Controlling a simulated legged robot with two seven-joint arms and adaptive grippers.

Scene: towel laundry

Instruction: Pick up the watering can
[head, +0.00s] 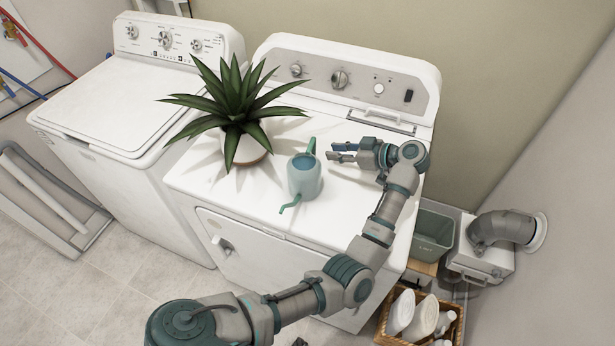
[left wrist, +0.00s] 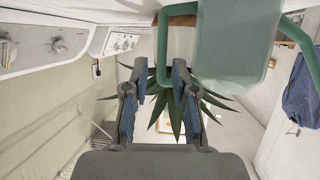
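A blue-teal watering can (head: 304,178) stands upright on the white dryer top, with its green spout towards the front edge and its green handle at the back. My left gripper (head: 338,152) is just right of the handle, pointing left with its fingers apart. It holds nothing. In the left wrist view the watering can (left wrist: 237,48) is at the upper right, with its green handle beside the open fingers of my left gripper (left wrist: 160,70). The handle is not visibly gripped. My right gripper is not in view.
A spiky potted plant (head: 238,105) stands left of the can; its leaves also show beyond the fingers in the left wrist view (left wrist: 165,105). The dryer's control panel (head: 352,82) rises behind. A washer (head: 110,100) stands left. A basket of bottles (head: 420,318) is at the lower right.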

